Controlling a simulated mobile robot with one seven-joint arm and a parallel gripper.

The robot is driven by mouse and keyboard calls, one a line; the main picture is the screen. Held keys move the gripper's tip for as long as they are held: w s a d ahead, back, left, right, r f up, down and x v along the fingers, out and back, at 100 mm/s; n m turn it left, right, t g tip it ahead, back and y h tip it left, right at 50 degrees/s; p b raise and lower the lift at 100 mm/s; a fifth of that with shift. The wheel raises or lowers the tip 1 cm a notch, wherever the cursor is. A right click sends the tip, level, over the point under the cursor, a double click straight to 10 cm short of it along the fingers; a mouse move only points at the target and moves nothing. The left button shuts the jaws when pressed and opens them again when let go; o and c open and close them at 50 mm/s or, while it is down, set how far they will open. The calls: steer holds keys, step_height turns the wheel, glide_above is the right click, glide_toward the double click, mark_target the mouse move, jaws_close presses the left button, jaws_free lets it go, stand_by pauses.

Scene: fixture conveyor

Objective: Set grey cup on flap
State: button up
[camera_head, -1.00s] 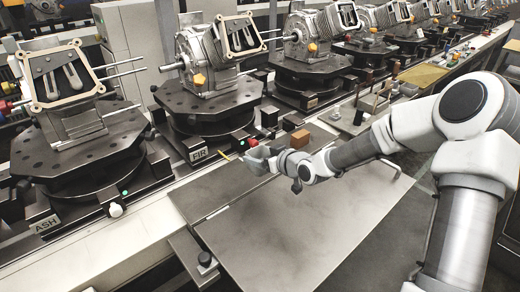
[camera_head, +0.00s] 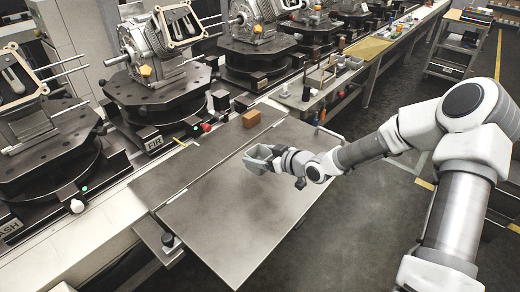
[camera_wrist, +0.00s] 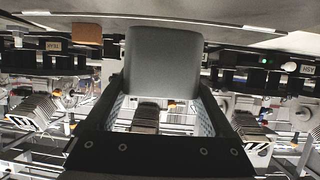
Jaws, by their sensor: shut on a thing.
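The grey cup (camera_head: 257,159) is held by my gripper (camera_head: 273,158) over the flap (camera_head: 230,222), the large flat grey panel at the front of the line. In the wrist view the cup (camera_wrist: 163,62) fills the middle between the two fingers of my gripper (camera_wrist: 162,98), which are shut on it. The cup looks tilted in the head view. I cannot tell how far it is above the panel. The visible panel surface under and around it is bare.
A brown block (camera_head: 251,118) sits at the panel's back edge; it also shows in the wrist view (camera_wrist: 87,33). A black knob (camera_head: 168,241) stands at the near left corner. Turntables with machine housings (camera_head: 155,97) line the back. Small parts stand on the bench (camera_head: 305,95) beyond.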

steer(key=shift+s+d, duration=0.2)
steer(key=shift+d, duration=0.25)
steer(key=shift+f+b, duration=2.6)
steer(key=shift+f, duration=0.85)
steer(key=shift+f+b, duration=0.45)
steer(key=shift+f, duration=0.2)
steer(key=o, duration=1.1)
steer(key=shift+p+v, duration=2.3)
steer(key=shift+v, duration=6.35)
